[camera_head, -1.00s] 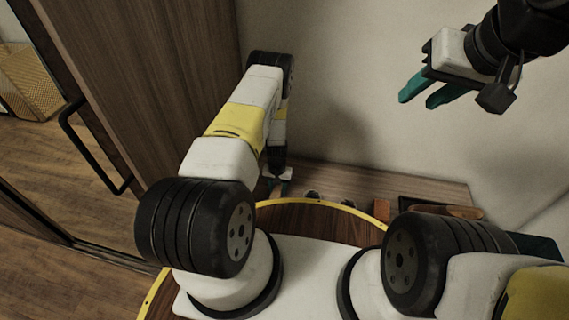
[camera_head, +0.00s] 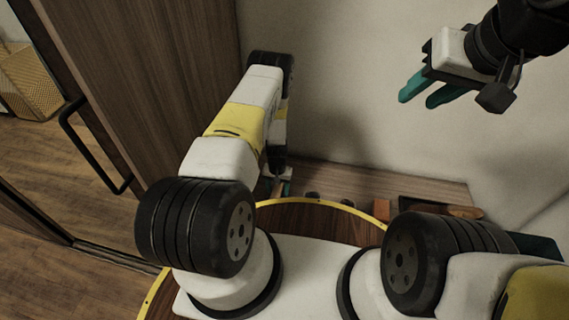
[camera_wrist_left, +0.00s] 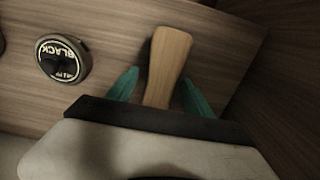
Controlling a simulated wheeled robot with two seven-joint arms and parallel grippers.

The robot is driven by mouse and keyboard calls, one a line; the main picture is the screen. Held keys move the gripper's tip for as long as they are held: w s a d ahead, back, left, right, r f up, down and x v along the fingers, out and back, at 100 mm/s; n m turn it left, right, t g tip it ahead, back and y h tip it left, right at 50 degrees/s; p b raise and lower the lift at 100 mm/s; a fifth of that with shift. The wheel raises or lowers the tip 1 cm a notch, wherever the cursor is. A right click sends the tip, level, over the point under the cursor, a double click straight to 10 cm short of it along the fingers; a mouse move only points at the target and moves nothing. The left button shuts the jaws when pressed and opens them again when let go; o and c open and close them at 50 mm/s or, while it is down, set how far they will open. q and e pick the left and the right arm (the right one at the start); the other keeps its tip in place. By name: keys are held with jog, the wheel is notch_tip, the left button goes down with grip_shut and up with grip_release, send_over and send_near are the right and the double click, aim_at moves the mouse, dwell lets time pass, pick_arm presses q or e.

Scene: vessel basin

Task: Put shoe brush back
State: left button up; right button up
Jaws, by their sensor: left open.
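In the left wrist view, a light wooden brush handle (camera_wrist_left: 167,58) lies between the two teal fingers of my left gripper (camera_wrist_left: 158,88). The fingers are open, with a gap on each side of the handle. The rest of the brush is hidden behind the gripper body. In the head view my left gripper (camera_head: 279,188) is low over the left end of the wooden shelf, mostly hidden by my arm. My right gripper (camera_head: 418,100) is raised before the wall at upper right, its teal fingers apart and empty.
A round tin marked BLACK (camera_wrist_left: 63,59) stands left of the handle. On the shelf (camera_head: 350,175) are dark round items (camera_head: 312,195), a brown block (camera_head: 380,209) and a brown item (camera_head: 464,212) at the right. A wooden cabinet panel (camera_head: 150,80) is close at left.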

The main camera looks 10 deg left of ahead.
pick_arm(q)
notch_tip(320, 180, up, 12)
jog(key=f, duration=0.1)
notch_tip(320, 180, up, 27)
jog(key=t+h, duration=0.1)
jog(key=t, duration=0.1)
send_over(278, 188)
jog(key=w+d, duration=0.2)
jog(key=s+r+t+h, duration=0.1)
jog(key=s+r, duration=0.2)
jog(key=r, duration=0.7)
jog(key=s+r+t, duration=0.1)
jog(key=s+r, duration=0.8)
jog(key=s, duration=0.2)
jog(key=s+r+t, duration=0.2)
jog(key=s+r, duration=0.6)
jog(key=s, duration=0.4)
jog(key=shift+s+r, duration=0.25)
jog(key=shift+r, duration=0.15)
